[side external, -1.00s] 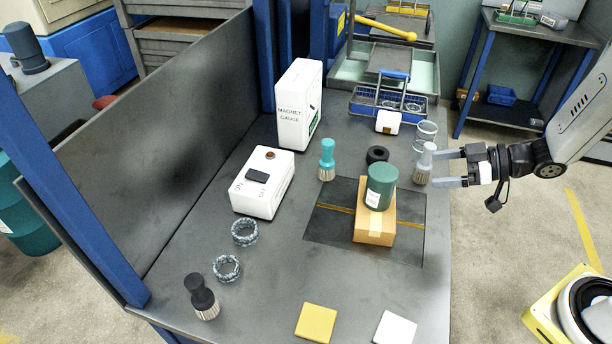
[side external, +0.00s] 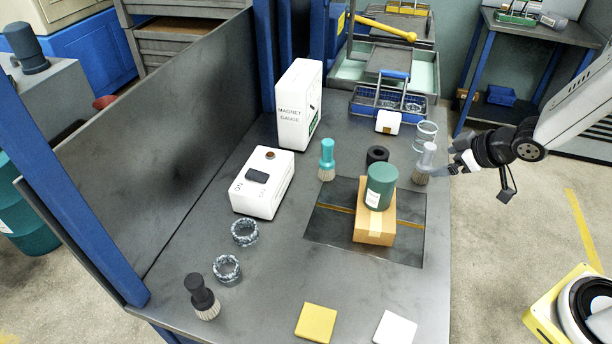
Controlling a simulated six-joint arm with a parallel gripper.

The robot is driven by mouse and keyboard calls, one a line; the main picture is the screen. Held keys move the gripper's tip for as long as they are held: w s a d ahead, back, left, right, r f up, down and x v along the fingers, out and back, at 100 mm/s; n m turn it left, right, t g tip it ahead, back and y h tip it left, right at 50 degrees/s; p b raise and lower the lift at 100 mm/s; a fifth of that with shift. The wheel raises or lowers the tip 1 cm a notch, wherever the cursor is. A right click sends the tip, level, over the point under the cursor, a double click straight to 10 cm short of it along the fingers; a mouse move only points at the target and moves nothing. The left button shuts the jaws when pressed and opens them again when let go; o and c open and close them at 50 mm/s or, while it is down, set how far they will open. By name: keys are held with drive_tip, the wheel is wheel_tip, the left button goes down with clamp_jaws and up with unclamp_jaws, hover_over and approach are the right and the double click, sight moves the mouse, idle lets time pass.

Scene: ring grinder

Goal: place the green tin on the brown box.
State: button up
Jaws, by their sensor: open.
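The green tin (side external: 381,184) stands upright on top of the brown box (side external: 374,226), toward its far end. It has a white label on its side. The box lies on a dark square mat (side external: 408,247) on the bench. My gripper (side external: 443,163) is to the right of the tin, apart from it, beside a grey-handled brush (side external: 427,160) at the bench's right edge. The gripper is open, and its fingers are seen partly edge-on. I see nothing between the fingers.
A teal brush (side external: 327,160), a black ring (side external: 377,155) and a white switch box (side external: 263,183) stand around the mat. Two clear rings and a black brush (side external: 202,297) are at the left. Yellow (side external: 316,322) and white (side external: 395,328) squares lie in front.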

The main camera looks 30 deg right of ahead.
drive_tip(key=s+a+m+g+h, duration=0.1)
drive_tip(key=s+a+m+g, duration=0.3)
drive_tip(key=s+g, duration=0.2)
drive_tip(key=shift+s+a+r+m, duration=0.2)
drive_tip(key=shift+s+m, duration=0.1)
drive_tip(key=shift+s, duration=0.9)
